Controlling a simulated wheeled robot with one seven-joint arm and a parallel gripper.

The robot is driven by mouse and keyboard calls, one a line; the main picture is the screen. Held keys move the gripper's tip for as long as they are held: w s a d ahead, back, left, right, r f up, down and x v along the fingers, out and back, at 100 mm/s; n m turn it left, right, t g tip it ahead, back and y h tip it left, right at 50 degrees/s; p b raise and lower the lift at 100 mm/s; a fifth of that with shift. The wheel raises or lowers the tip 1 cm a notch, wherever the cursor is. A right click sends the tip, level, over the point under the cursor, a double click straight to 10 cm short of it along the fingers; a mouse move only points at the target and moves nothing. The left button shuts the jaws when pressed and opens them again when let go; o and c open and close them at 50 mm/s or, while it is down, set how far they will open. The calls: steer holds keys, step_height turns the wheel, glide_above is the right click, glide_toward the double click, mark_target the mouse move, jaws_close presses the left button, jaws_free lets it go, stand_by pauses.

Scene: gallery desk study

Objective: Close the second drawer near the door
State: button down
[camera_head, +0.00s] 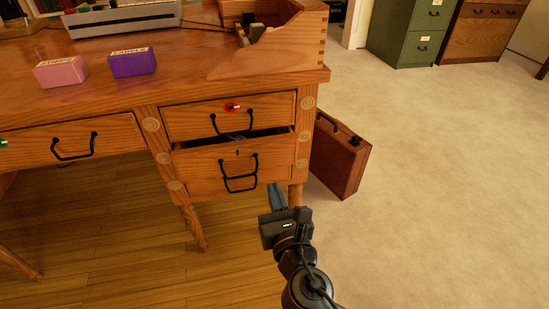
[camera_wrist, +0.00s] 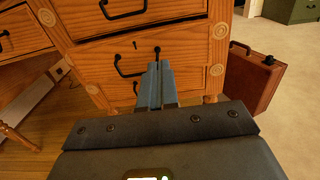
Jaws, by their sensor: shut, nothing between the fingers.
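The wooden desk has a right-hand stack of drawers. Its upper drawer (camera_head: 275,112) carries a red key tag and a black handle. Below it, the second drawer (camera_head: 205,167) stands slightly pulled out, with a dark gap along its top edge. It has a keyhole and a black handle (camera_head: 240,182). The second drawer's front also shows in the wrist view (camera_wrist: 190,66). My gripper (camera_head: 275,188) is shut and empty, low at that drawer's right side in the head view. In the wrist view its fingertips (camera_wrist: 158,68) overlap the drawer front and handle; I cannot tell whether they touch.
A brown briefcase (camera_head: 340,158) stands on the carpet just right of the desk. Another desk drawer (camera_head: 110,135) is at the left. Pink (camera_head: 60,72) and purple (camera_head: 132,62) boxes lie on the desktop. A green cabinet (camera_head: 405,38) stands behind. Carpet at the right is clear.

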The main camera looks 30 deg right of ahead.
mark_target(260, 145)
steer(key=b+x, duration=0.1)
steer(key=x, duration=1.3)
steer(key=shift+x, duration=1.25)
steer(key=shift+s, duration=0.1)
